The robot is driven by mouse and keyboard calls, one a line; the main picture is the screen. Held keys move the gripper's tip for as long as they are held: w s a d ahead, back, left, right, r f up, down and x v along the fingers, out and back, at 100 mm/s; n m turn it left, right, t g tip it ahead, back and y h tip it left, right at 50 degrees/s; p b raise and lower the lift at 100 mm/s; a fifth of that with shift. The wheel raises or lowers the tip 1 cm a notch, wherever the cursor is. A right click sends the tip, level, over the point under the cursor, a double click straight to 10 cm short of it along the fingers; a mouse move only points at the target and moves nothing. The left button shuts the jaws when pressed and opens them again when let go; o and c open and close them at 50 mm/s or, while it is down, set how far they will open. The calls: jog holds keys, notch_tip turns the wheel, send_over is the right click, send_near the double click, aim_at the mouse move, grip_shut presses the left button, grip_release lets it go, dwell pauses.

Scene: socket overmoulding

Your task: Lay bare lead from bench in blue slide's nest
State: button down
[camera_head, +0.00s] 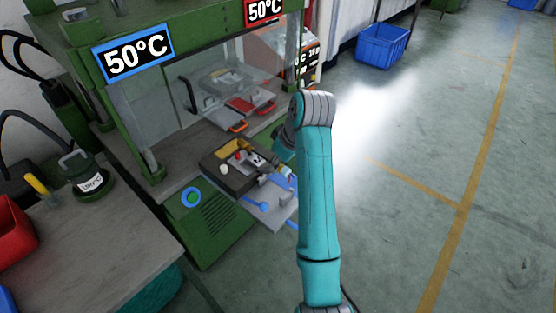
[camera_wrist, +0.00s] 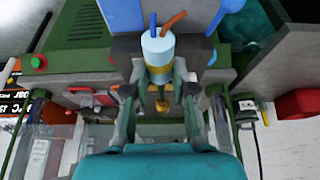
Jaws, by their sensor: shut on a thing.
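In the wrist view my gripper (camera_wrist: 160,92) is shut on the bare lead (camera_wrist: 158,50), a pale cylinder with a brass-coloured part below it and a blue and an orange wire end above. The fingers are on either side of the brass part. In the head view my gripper (camera_head: 268,163) is small and partly hidden by my arm, over the dark block at the front of the press. The blue slide (camera_head: 270,214), a grey plate with blue knobs, sticks out there. Its nest cannot be made out, nor whether the lead touches it.
The green press (camera_head: 205,232) carries a blue sign (camera_head: 133,53) and a red sign (camera_head: 264,10). A red-handled slide (camera_head: 250,106) lies deeper inside. The grey bench (camera_head: 90,250) at left holds a labelled canister (camera_head: 87,176) and a red bin (camera_head: 14,230). A blue crate (camera_head: 382,46) stands on open floor.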

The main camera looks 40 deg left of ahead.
aim_at(287, 170)
jog(key=shift+f, duration=4.05)
jog(key=c, duration=0.9)
grip_release()
jog(key=shift+o, duration=0.2)
jog(key=shift+v, duration=3.75)
